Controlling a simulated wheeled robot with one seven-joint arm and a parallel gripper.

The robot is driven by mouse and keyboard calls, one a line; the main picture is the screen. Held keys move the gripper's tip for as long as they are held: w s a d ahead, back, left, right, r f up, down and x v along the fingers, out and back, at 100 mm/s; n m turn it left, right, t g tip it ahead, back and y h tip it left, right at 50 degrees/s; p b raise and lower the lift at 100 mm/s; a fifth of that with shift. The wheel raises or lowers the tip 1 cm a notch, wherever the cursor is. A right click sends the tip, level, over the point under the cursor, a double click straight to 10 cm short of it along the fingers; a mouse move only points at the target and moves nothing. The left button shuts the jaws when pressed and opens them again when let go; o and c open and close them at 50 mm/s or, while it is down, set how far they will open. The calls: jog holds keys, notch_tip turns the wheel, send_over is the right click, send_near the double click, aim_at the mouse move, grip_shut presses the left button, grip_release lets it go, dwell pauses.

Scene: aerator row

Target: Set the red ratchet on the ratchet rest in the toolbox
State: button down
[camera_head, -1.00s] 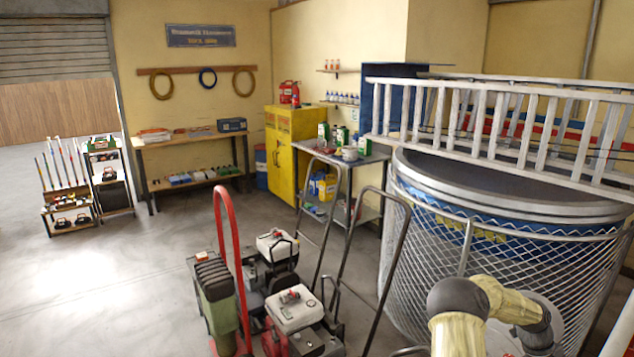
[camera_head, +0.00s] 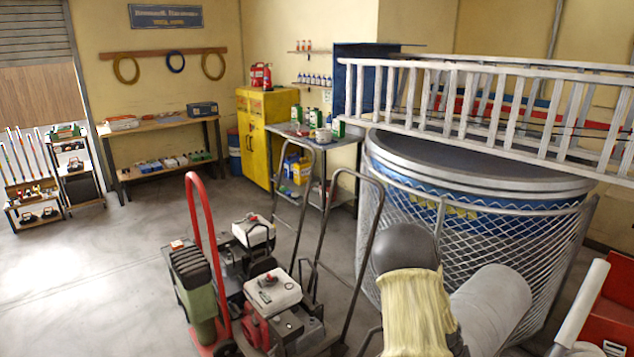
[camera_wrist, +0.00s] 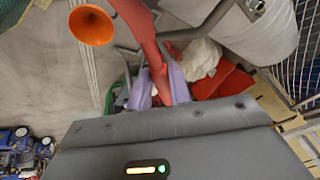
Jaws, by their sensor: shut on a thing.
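My gripper (camera_wrist: 161,90) shows in the wrist view, with its two pale lavender fingers shut on a long red tool, which I take for the red ratchet (camera_wrist: 151,40). The ratchet runs from the top edge down between the fingers, and its lower end is hard to make out. In the head view only my arm shows, and the gripper is out of sight. A red box, possibly the toolbox (camera_head: 612,308), is cut off at the right edge of the head view. I cannot make out a ratchet rest in either view.
A large mesh-wrapped tank (camera_head: 470,230) with a white ladder (camera_head: 490,110) across it stands close to my arm. Wheeled machines (camera_head: 270,290) with tall handles stand in the centre foreground. An orange cone-shaped thing (camera_wrist: 91,25) is in the wrist view. Open floor (camera_head: 80,280) lies left.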

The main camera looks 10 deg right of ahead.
jog(key=w+a+f+n+t+y, duration=0.1)
jog(key=w+a+f+n+y, duration=0.15)
jog(key=a+n, duration=0.65)
jog(key=w+a+f+n+t+y, duration=0.1)
jog(key=a+f+n+t+y, duration=0.15)
jog(key=a+n, duration=0.6)
jog(key=w+a+f+n+y, duration=0.1)
jog(key=a+f+n+y, duration=0.3)
jog(key=a, duration=0.9)
jog(key=shift+n+h, duration=0.55)
jog(key=shift+h, duration=0.25)
notch_tip(320, 180, down, 5)
jog(key=b, duration=0.5)
jog(key=shift+w+r+b, duration=0.1)
jog(key=shift+b, duration=0.2)
jog(key=s+f, duration=0.3)
jog(key=f, duration=1)
jog(key=shift+s+f, duration=0.25)
jog(key=shift+s, duration=0.05)
